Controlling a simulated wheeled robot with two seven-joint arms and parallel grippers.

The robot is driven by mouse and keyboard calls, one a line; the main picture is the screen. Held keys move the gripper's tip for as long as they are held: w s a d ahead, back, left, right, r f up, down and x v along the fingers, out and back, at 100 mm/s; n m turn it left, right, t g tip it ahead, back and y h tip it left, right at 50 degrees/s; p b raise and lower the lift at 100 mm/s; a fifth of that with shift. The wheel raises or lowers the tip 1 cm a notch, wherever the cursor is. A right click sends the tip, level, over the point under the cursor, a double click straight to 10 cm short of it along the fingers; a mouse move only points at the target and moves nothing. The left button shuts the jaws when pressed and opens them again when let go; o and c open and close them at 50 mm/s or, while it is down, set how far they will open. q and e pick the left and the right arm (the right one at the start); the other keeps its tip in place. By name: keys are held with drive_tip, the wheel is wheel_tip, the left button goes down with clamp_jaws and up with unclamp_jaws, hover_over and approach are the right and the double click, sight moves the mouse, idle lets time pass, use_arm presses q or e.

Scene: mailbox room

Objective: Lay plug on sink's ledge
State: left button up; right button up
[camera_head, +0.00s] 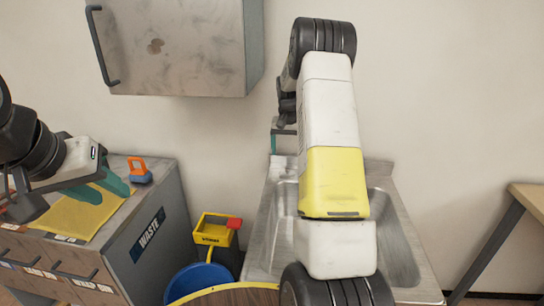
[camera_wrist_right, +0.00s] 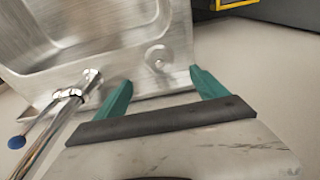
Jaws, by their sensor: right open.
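The metal sink (camera_head: 262,235) stands in the middle of the head view, partly hidden behind my right arm. In the right wrist view its ledge (camera_wrist_right: 185,50) carries a small round silver disc (camera_wrist_right: 157,58), which looks like the plug. My right gripper (camera_wrist_right: 161,80) is open and empty, its teal fingertips apart on either side of the disc and a little short of it. In the head view this gripper (camera_head: 284,130) is mostly hidden behind my arm, at the sink's back. My left gripper (camera_head: 98,187) is over the cabinet at left, teal fingers apart.
A chrome faucet (camera_wrist_right: 65,105) with a blue knob (camera_wrist_right: 16,142) is close to the right gripper's left finger. The waste cabinet (camera_head: 160,250) holds an orange-blue object (camera_head: 139,170). A blue bin (camera_head: 200,278) and yellow box (camera_head: 215,228) stand beside the sink. A wall cabinet (camera_head: 180,45) hangs above.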

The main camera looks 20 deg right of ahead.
drive_tip(key=s+a+r+n+t+y, duration=0.1)
drive_tip(key=s+a+r, duration=0.4)
drive_tip(key=s+r, duration=0.35)
drive_tip(key=s+a+r+n+t+y, duration=0.1)
drive_tip(key=s+a+r+n, duration=0.1)
drive_tip(key=s+a+r, duration=0.65)
drive_tip(key=s+a+r+n+t, duration=0.1)
drive_tip(key=s+a, duration=0.1)
drive_tip(key=s, duration=0.7)
drive_tip(key=s+a+r+n+t+y, duration=0.1)
drive_tip(key=s+a, duration=0.2)
drive_tip(key=s, duration=0.7)
drive_tip(key=shift+a+r+n+t, duration=0.2)
drive_tip(key=shift+a+n+t, duration=0.1)
drive_tip(key=shift+n, duration=0.1)
drive_tip(key=shift+s, duration=0.1)
drive_tip(key=shift+c, duration=0.4)
